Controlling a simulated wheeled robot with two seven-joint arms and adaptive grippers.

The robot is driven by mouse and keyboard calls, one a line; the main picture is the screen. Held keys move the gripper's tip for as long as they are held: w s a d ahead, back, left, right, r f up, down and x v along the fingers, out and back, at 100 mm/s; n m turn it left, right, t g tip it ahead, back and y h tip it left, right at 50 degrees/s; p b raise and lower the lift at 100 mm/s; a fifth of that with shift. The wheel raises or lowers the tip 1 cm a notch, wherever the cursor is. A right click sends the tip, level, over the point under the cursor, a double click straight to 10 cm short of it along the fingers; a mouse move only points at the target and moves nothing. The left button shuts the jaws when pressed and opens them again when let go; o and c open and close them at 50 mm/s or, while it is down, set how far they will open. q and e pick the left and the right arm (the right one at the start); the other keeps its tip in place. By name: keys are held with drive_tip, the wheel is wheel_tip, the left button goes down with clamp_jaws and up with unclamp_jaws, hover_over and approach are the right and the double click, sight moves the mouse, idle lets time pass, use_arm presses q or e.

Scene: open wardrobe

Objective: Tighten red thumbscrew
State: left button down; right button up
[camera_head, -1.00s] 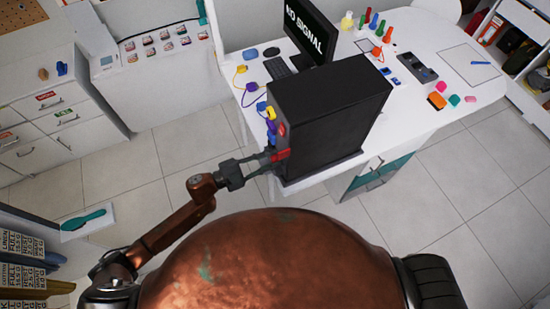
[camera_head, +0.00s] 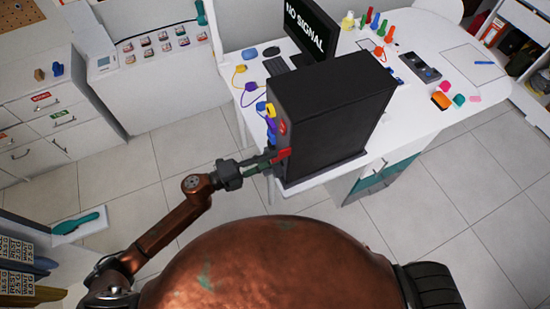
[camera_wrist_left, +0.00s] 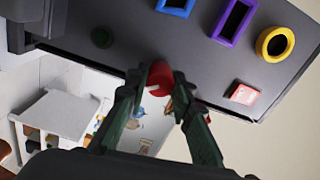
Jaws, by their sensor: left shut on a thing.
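A black computer tower (camera_head: 328,118) stands on the white desk. The red thumbscrew (camera_wrist_left: 160,78) sits on the tower's back panel, near its edge, in the left wrist view; in the head view it shows as a red part (camera_head: 281,155) at the tower's lower left edge. My left gripper (camera_head: 272,159) reaches in from the left. In the left wrist view its two fingertips (camera_wrist_left: 160,85) are closed around the thumbscrew, one on each side. My right gripper is not in view.
Blue, purple and yellow connectors (camera_wrist_left: 233,18) sit on the panel beside a red square (camera_wrist_left: 243,94). A monitor (camera_head: 311,30) stands behind the tower. Several small coloured items lie on the desk. Tiled floor (camera_head: 150,200) left of the desk is clear.

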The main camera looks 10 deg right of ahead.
use_arm(q)
drive_tip(key=shift+f+m+b, duration=0.15)
drive_tip(key=shift+m+b, duration=1.2)
drive_tip(key=shift+m, duration=0.45)
drive_tip(key=shift+m+b, duration=1.15)
drive_tip(key=shift+m, duration=0.35)
drive_tip(key=c, duration=1.6)
unclamp_jaws()
drive_tip(key=shift+c, duration=0.4)
